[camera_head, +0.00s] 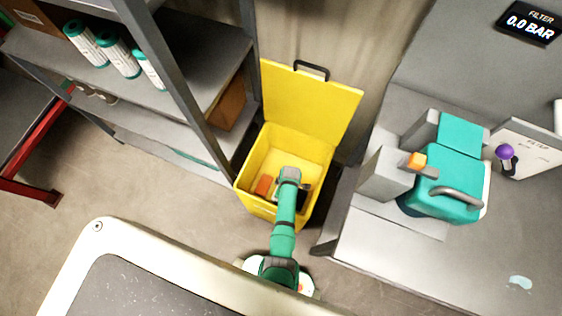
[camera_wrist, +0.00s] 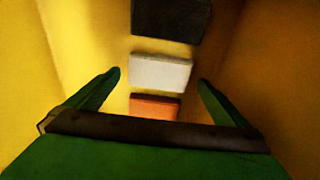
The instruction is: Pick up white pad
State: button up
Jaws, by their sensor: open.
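The white pad (camera_wrist: 161,73) lies at the bottom of the yellow bin, between a dark pad and an orange pad in the wrist view. My gripper (camera_wrist: 160,82) is open, with its two green fingers on either side of the white pad in the picture; they do not visibly touch it. In the head view my arm reaches down into the yellow bin (camera_head: 250,175), and my arm hides most of the white pad there.
The orange pad (camera_wrist: 154,106) and the dark pad (camera_wrist: 171,18) lie close to the white pad. The bin walls stand close on both sides. The open yellow lid (camera_head: 310,100) stands behind. A shelf (camera_head: 200,75) is at left and a grey bench (camera_head: 400,270) at right.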

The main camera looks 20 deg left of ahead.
jog(key=shift+a+f, duration=0.15)
jog(key=shift+f, duration=1.2)
jog(key=shift+c, duration=0.3)
jog(key=c, duration=0.9)
jog(key=shift+o, duration=0.2)
jog(key=shift+r, duration=0.2)
notch_tip(320, 180, up, 18)
jog(key=shift+f, duration=0.15)
jog(key=shift+o, duration=0.4)
